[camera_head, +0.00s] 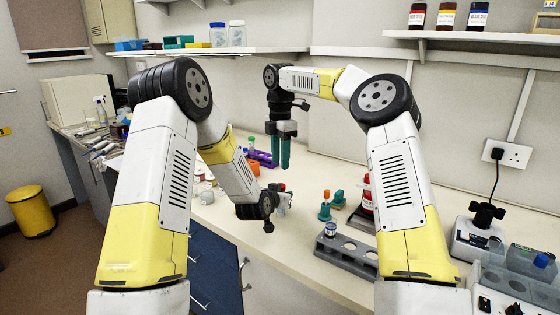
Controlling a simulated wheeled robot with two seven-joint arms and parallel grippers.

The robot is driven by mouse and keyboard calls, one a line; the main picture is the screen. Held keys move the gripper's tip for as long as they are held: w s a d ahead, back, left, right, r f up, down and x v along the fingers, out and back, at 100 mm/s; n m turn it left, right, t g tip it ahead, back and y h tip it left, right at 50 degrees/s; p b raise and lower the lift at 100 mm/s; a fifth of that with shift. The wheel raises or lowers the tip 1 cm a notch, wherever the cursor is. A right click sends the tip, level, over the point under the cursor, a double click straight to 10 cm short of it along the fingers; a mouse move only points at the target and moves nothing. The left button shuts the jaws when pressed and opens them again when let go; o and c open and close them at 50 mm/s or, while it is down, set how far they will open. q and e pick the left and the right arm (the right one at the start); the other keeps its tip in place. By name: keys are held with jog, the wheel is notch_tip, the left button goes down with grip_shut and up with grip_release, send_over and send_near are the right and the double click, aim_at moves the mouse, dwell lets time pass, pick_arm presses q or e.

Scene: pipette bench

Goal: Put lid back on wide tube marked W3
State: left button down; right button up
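My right gripper (281,165) points straight down above the bench, left of the picture's middle. Its two teal fingers show side by side with a narrow gap, and nothing shows between them. My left gripper (284,200) is low over the bench below it, partly hidden by its own wrist; its fingers are too unclear to tell open from shut. A grey rack (345,252) with round holes stands at the front, holding a small tube with a dark label (331,230). I cannot read W3 anywhere, and I cannot make out the lid for certain.
A purple rack (263,159) with a green-capped tube (251,143) and an orange piece (254,167) stand behind the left wrist. Orange-topped teal tube (325,207) and red bottle (366,194) stand right of the grippers. Bench equipment (478,238) fills the right.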

jog(key=shift+f, duration=4)
jog(key=shift+c, duration=0.2)
grip_shut()
jog(key=shift+m, duration=1.8)
jog(key=shift+o, duration=1.5)
grip_release()
